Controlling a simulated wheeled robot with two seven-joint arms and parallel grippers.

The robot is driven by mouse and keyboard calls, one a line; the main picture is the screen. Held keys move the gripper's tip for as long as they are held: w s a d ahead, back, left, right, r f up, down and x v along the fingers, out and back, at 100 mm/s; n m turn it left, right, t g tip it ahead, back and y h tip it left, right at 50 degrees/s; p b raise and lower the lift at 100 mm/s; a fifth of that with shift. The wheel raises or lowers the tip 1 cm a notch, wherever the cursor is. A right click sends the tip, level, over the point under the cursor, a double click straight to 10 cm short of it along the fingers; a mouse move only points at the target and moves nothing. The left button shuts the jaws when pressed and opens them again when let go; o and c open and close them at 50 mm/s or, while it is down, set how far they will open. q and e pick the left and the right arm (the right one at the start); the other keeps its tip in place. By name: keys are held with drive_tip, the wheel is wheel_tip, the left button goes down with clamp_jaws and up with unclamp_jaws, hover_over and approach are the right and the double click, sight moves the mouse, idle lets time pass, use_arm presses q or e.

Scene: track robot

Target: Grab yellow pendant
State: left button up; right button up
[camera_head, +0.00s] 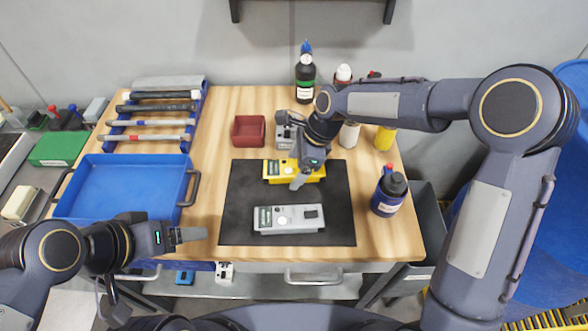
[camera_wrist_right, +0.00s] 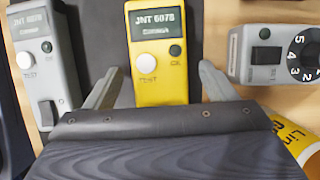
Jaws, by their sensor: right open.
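The yellow pendant (camera_head: 275,178) lies on the dark mat (camera_head: 238,205), partly hidden by my right arm in the head view. The right wrist view shows it (camera_wrist_right: 158,85) with a dark screen and a white TEST button. My right gripper (camera_head: 291,150) is open above it. In the right wrist view its two fingers (camera_wrist_right: 160,88) stand on either side of the pendant, with a gap to each side and nothing held. My left gripper (camera_head: 190,235) is over the front left of the table; its finger gap is not clear.
A grey pendant (camera_head: 288,226) lies on the near side of the mat, and a grey dial device (camera_wrist_right: 275,50) lies on the far side. A red bin (camera_head: 249,131), several bottles and a blue tray (camera_head: 120,185) stand around. The front right table corner is clear.

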drive_tip(key=c, duration=1.2)
drive_tip(key=shift+c, duration=0.2)
drive_tip(key=shift+r, duration=0.15)
